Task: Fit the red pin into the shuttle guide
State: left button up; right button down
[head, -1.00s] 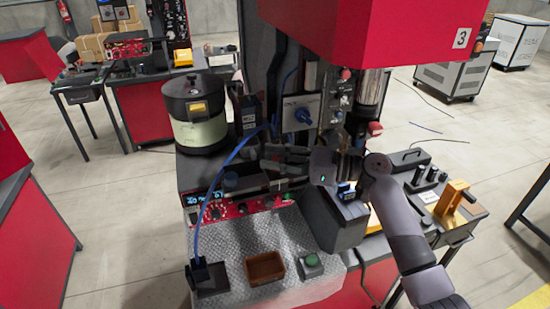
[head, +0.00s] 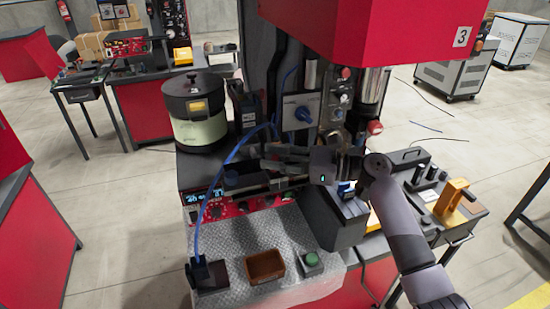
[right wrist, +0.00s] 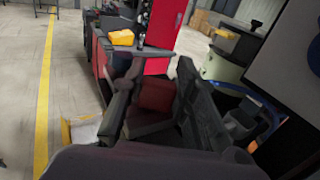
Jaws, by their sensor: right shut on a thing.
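My right gripper (head: 270,158) reaches left over the bowl feeder's front unit in the head view, its dark fingers roughly level. In the right wrist view, the two fingers (right wrist: 160,72) stand a little apart with a dark red thing between them, which I take to be the red pin (right wrist: 156,96). The pin cannot be made out in the head view. The feeder unit (head: 215,211) has a red front panel with a lit display and knobs. I cannot single out the shuttle guide; the gripper and arm cover part of that area. My left gripper is not in view.
The lidded bowl (head: 200,135) stands behind left. A blue cable (head: 212,190) arcs to a black block in front. A brown tray (head: 264,267) and a green button box (head: 311,263) sit on the grey mat (head: 232,285). A red press head (head: 360,30) hangs above.

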jog(key=c, duration=1.2)
grip_release()
jog(key=shift+d, duration=0.1)
